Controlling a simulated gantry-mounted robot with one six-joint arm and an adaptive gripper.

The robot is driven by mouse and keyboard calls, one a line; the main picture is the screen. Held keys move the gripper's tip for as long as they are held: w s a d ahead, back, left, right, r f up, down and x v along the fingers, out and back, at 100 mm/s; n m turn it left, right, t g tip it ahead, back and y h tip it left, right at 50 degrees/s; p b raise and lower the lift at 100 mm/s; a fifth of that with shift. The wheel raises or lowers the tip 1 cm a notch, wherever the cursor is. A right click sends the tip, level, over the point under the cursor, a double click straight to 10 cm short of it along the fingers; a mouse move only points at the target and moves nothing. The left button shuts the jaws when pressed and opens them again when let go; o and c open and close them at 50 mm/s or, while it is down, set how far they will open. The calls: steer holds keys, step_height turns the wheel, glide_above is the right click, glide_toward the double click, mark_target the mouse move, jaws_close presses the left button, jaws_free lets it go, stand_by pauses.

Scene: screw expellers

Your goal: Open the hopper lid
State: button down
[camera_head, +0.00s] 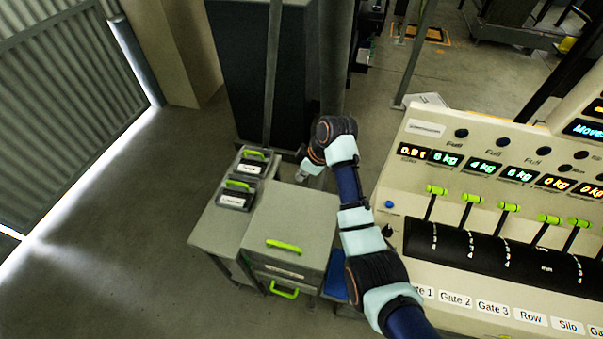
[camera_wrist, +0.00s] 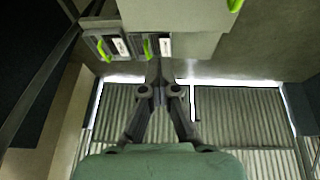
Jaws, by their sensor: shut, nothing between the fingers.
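A grey box-shaped unit (camera_head: 300,220) stands left of my arm in the head view, with a flat top that looks shut. A green handle (camera_head: 283,246) lies on that top, and a second green handle (camera_head: 284,291) is on its front. I cannot tell for certain that this top is the hopper lid. My gripper (camera_head: 301,177) is beyond the unit's far edge, apart from both handles. In the wrist view its fingers (camera_wrist: 160,82) are together and empty. The top (camera_wrist: 180,14) and part of its green handle (camera_wrist: 236,4) show at the upper edge there.
Two small dark containers with green handles, the rear one (camera_head: 254,160) and the front one (camera_head: 237,194), sit on the stand left of the unit. A control panel (camera_head: 430,175) with green levers is at right. Open floor (camera_head: 120,240) lies to the left.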

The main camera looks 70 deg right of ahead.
steer(key=c, duration=1.1)
jaws_free()
steer(key=shift+c, duration=0.2)
steer(key=v, duration=0.7)
steer(key=shift+r, duration=0.25)
